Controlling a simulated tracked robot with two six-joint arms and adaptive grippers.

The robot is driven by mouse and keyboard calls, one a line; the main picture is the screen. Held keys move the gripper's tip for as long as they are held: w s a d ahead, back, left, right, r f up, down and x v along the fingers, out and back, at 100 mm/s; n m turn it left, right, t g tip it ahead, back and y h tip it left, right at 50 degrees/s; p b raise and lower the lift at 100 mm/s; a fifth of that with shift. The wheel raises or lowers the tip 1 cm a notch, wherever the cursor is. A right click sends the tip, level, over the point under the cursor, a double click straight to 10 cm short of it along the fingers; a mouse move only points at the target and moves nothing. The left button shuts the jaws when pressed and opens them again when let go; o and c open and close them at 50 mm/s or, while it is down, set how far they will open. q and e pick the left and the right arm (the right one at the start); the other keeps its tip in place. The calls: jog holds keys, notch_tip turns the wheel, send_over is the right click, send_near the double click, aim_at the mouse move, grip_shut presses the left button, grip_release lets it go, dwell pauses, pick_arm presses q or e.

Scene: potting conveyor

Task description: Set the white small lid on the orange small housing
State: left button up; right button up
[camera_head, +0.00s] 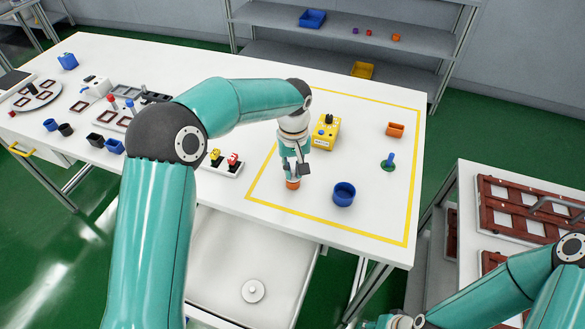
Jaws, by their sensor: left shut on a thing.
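My left gripper (292,174) points down at the table inside the yellow outline. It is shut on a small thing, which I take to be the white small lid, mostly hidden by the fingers. The orange small housing (292,184) stands on the table directly under the fingertips. From this view I cannot tell whether the lid touches the housing.
A blue round cup (344,194) stands close right of the left gripper. A yellow box (326,133) is behind it. An orange rectangular block (396,129) and a blue-green peg (388,162) are farther right. A white round knobbed piece (252,291) lies in the low tray.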

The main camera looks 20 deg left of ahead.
pick_arm(q)
jog(key=shift+f, duration=0.3)
dwell(0.7)
jog(key=o, duration=0.8)
notch_tip(320, 180, up, 12)
dwell(0.4)
jog(key=shift+f, duration=0.1)
dwell(0.3)
